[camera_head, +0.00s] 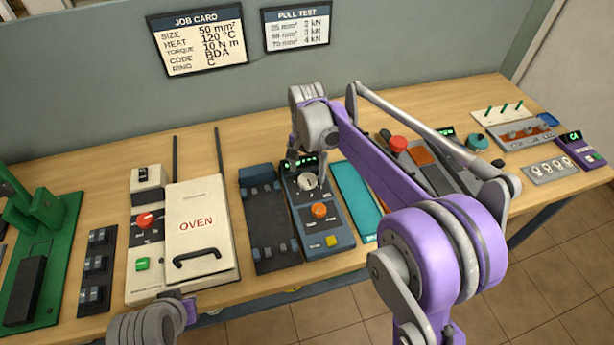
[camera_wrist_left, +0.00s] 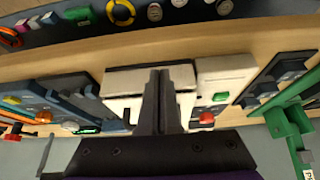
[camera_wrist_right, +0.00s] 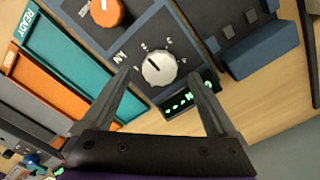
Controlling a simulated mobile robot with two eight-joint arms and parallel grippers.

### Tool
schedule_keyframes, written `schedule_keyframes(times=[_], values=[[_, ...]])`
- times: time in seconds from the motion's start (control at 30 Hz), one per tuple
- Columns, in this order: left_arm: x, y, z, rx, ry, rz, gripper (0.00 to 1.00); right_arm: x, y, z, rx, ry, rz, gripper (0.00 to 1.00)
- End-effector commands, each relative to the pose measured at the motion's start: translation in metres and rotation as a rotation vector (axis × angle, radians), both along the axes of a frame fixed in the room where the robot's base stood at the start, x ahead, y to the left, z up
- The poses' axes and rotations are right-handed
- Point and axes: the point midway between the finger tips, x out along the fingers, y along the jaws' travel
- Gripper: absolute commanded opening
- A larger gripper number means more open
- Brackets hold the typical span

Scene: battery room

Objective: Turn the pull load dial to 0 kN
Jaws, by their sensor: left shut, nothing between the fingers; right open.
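The pull load dial is a pale knob (camera_head: 307,181) on the dark blue-grey pull test unit (camera_head: 338,225), below a small green display. In the right wrist view the dial (camera_wrist_right: 159,68) shows with number marks around it and "kN" beside it. Its exact setting is too small to tell. My right gripper (camera_wrist_right: 165,78) is open, its fingers pointing at the dial from the display side, and I cannot tell whether they touch it. In the head view my right gripper (camera_head: 306,158) is just above the display end of the unit. My left gripper (camera_wrist_left: 160,75) is shut and empty, near the oven.
An orange knob (camera_head: 320,211) and yellow button (camera_head: 331,241) sit lower on the same unit. A dark block unit (camera_head: 268,220) stands to its left and a teal tray (camera_head: 358,200) to its right. The white oven (camera_head: 199,225) is further left. A pull test card (camera_head: 297,27) hangs behind.

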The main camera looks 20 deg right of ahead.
Motion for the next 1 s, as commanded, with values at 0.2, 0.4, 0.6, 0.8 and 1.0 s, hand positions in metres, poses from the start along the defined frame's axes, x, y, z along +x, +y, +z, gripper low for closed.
schedule_keyframes(times=[0.2, 0.4, 0.6, 0.8, 1.0], values=[[0.0, 0.0, -0.001, 0.0, 0.001, 0.0, 0.0, 0.0, 0.0, -0.026, 0.0, 0.0, 0.0, 0.93], [-0.001, 0.0, -0.002, 0.0, 0.001, 0.0, 0.0, 0.0, 0.0, -0.032, 0.0, 0.0, 0.0, 0.93], [-0.001, 0.0, -0.002, 0.0, 0.001, 0.0, 0.0, 0.0, 0.0, -0.032, 0.0, 0.0, 0.0, 0.87], [-0.001, 0.0, -0.002, 0.0, 0.001, 0.0, 0.0, 0.0, 0.0, -0.031, 0.0, 0.0, 0.0, 0.51], [-0.001, 0.0, -0.002, 0.0, 0.001, 0.0, 0.0, 0.0, 0.0, -0.031, 0.0, 0.0, 0.0, 0.15]])
